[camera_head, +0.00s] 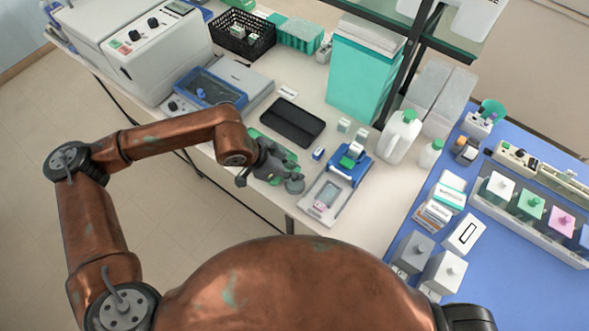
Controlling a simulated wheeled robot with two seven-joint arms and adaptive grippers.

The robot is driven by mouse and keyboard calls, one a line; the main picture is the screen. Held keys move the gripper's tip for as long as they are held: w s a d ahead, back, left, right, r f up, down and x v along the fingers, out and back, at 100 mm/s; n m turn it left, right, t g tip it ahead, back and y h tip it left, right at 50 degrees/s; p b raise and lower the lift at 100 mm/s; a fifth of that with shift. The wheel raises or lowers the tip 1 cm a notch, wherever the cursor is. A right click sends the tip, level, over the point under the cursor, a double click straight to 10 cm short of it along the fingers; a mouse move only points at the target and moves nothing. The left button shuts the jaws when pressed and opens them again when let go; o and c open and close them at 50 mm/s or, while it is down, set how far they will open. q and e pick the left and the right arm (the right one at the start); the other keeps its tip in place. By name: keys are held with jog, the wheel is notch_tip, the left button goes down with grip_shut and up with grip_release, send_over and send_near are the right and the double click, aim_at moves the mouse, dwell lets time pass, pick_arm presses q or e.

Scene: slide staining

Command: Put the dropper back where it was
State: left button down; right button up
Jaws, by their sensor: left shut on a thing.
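My left gripper (270,178) is over the white bench near its front edge, next to a green mat (256,137). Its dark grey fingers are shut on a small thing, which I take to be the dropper. The fingers hide most of it, so I cannot make out its shape or tilt. The place it came from cannot be told from this view.
A black tray (292,121) lies just behind the gripper. A blue and white device (338,190) stands close on its right. White jug (400,138) and teal box (357,80) stand farther back. Staining jars (529,204) and boxes occupy the blue bench (500,280) at right.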

pick_arm(q)
jog(key=shift+f, duration=0.15)
jog(key=c, duration=1.9)
grip_release()
